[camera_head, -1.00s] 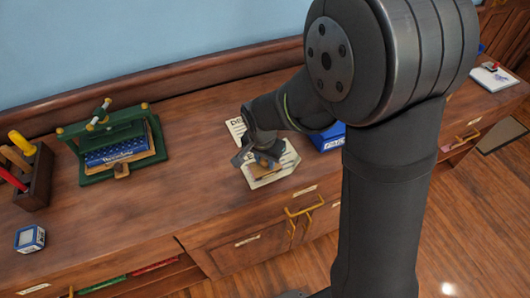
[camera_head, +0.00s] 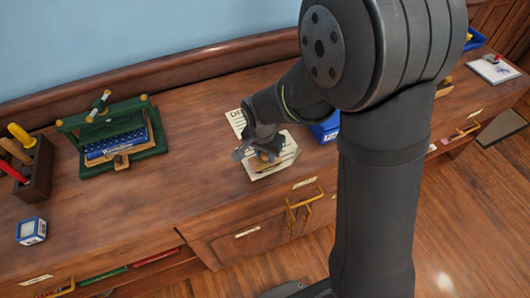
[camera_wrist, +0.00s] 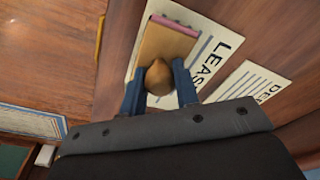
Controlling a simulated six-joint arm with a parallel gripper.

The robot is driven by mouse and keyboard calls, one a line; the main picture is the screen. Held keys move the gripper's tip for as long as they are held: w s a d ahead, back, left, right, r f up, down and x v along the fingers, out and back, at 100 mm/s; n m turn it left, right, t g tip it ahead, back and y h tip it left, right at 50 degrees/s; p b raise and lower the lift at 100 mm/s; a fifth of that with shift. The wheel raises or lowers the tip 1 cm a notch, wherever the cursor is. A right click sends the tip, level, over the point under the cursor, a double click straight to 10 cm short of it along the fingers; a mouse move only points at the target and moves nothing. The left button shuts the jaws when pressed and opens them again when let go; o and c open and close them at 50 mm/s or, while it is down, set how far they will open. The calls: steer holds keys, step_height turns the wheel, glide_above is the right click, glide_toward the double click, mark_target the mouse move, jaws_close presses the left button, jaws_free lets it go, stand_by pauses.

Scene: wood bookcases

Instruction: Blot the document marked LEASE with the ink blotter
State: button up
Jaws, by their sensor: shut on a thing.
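The ink blotter (camera_wrist: 163,42) has a wooden body, a round wooden knob and a pink edge. My gripper (camera_wrist: 158,82) has its two blue fingers shut on the knob. The blotter is over the white document marked LEASE (camera_wrist: 207,62) in the wrist view and covers part of it; I cannot tell whether it presses on the paper. In the head view my gripper (camera_head: 262,153) is over the same document (camera_head: 284,166), and hides much of the blotter. A second sheet, whose heading begins "DE" (camera_wrist: 250,92), lies beside LEASE; it also shows in the head view (camera_head: 237,119).
A green press (camera_head: 150,130) with a blue book stands at the left. A tool rack (camera_head: 38,170) and a small blue-and-white box (camera_head: 31,231) are farther left. A blue box (camera_head: 326,128) lies right of the papers. Bare wood separates press and papers.

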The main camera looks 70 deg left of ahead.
steer(key=shift+d+f, duration=0.1)
steer(key=shift+f, duration=0.55)
stand_by(1.4)
steer(key=shift+r, duration=3.6)
steer(key=w+d+f, duration=0.1)
steer(key=w, duration=0.4)
steer(key=w+d+f+m, duration=0.1)
steer(key=w, duration=0.5)
steer(key=w+d+f+m, duration=0.1)
steer(key=w, duration=0.5)
steer(key=shift+w+d+f, duration=0.1)
steer(key=shift+w, duration=0.05)
steer(key=w+d+f+m, duration=0.2)
steer(key=w+d+f, duration=0.1)
steer(key=w+d, duration=0.95)
steer(key=w+d+f+m, duration=0.2)
steer(key=w+d+f, duration=0.1)
steer(key=w+d, duration=0.95)
steer(key=w+d+f+m, duration=0.1)
steer(key=w+d, duration=0.1)
steer(key=d, duration=0.7)
steer(key=w+d+f+m, duration=0.1)
steer(key=w+d+f, duration=0.1)
steer(key=d, duration=0.8)
steer(key=shift+w+f+h, duration=0.25)
steer(key=shift+h, duration=0.15)
